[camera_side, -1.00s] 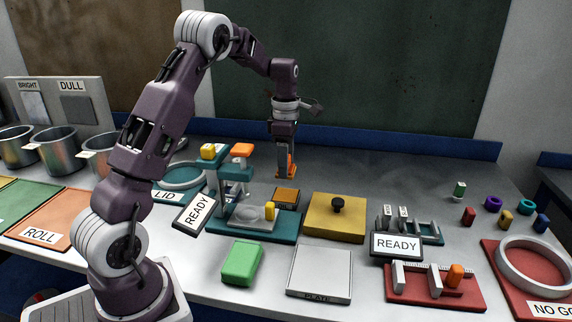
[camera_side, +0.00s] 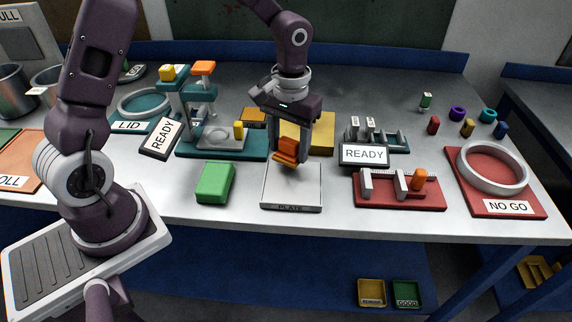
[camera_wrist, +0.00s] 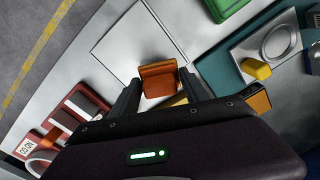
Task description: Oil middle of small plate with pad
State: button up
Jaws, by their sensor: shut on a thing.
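My gripper (camera_side: 287,158) points down and is shut on an orange pad (camera_side: 287,149), which has a paler yellowish underside. In the wrist view the pad (camera_wrist: 158,80) sits between the two fingers. The small plate (camera_side: 292,190) is a flat pale grey square with a PLATE label on its front edge. The pad is over the far part of the plate in the side view, and seems a little above it; contact is hard to tell. The plate also shows in the wrist view (camera_wrist: 122,42), beyond the pad. Its surface looks bare.
A green block (camera_side: 215,183) lies left of the plate. A red rack (camera_side: 400,195) and a READY sign (camera_side: 364,155) stand to the right. A yellow block (camera_side: 322,135) is behind my gripper, partly hidden. A teal press base (camera_side: 190,148) and dark-edged amber tray (camera_side: 254,115) are behind left.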

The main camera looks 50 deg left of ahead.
aim_at(285, 150)
jog(key=s+d+m, duration=0.1)
jog(key=d+m, duration=0.1)
jog(key=m, duration=0.1)
jog(key=shift+s+d, duration=0.4)
jog(key=s+d+r, duration=0.3)
jog(key=d+r, duration=0.2)
jog(key=d, duration=0.1)
jog(key=shift+w+d+f, duration=0.1)
jog(key=shift+d+f, duration=0.05)
jog(key=shift+f, duration=1.2)
jog(key=shift+w+d+f, duration=0.1)
jog(key=shift+f, duration=1.2)
jog(key=shift+w+a+f, duration=0.25)
jog(key=shift+f, duration=0.45)
jog(key=shift+w+a+f, duration=0.2)
jog(key=shift+f, duration=0.5)
jog(key=shift+c, duration=1.2)
jog(key=shift+w+a, duration=3.5)
jog(key=shift+a, duration=0.25)
jog(key=shift+s+a, duration=0.55)
jog(key=shift+s, duration=0.35)
jog(key=shift+s+d, duration=3.75)
jog(key=shift+d, duration=0.1)
jog(key=shift+s, duration=0.2)
jog(key=shift+s+a, duration=0.65)
jog(key=shift+a, duration=0.15)
jog(key=shift+w+a, duration=3.95)
jog(key=shift+w, duration=0.1)
jog(key=shift+s+r, duration=0.1)
jog(key=shift+r, duration=4.1)
